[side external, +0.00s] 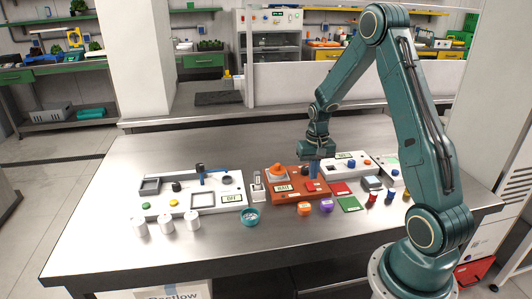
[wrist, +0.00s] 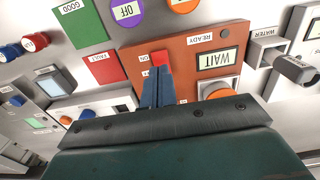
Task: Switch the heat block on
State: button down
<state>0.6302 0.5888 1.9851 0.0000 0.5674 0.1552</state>
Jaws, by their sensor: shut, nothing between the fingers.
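The orange-brown box, apparently the heat block, stands on the steel table in the side view (side external: 298,196). In the wrist view its face (wrist: 190,58) carries a WAIT display (wrist: 217,60), a READY label and a red switch (wrist: 160,58) with small labels beside it. An orange round part shows on the box at the lower right, partly hidden by my gripper. My gripper (wrist: 157,76) is shut and empty, pointing down over the box. Its fingertips are right at the red switch and cover part of it; I cannot tell whether they touch it.
A white box with an orange knob (side external: 365,162) stands close behind. A long white panel (side external: 165,200) lies to the left. Orange (side external: 304,208) and purple (side external: 326,205) pieces, a green card (side external: 349,204) and a red card (side external: 341,188) lie in front.

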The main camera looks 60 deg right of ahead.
aim_at(311, 189)
jog(key=shift+r, duration=1.55)
jog(key=shift+r, duration=0.1)
jog(key=s+a+r+n+t, duration=0.2)
jog(key=s+a+r+n, duration=0.15)
jog(key=a+r, duration=1.05)
jog(key=s+a+r+n+t, duration=0.3)
jog(key=s+a+r+n, duration=0.2)
jog(key=s+a, duration=0.5)
jog(key=shift+s+a+r+t, duration=0.3)
jog(key=shift+s+a+r, duration=0.1)
jog(key=shift+s+r, duration=0.8)
jog(key=shift+s+f+n, duration=0.15)
jog(key=shift+n, duration=0.1)
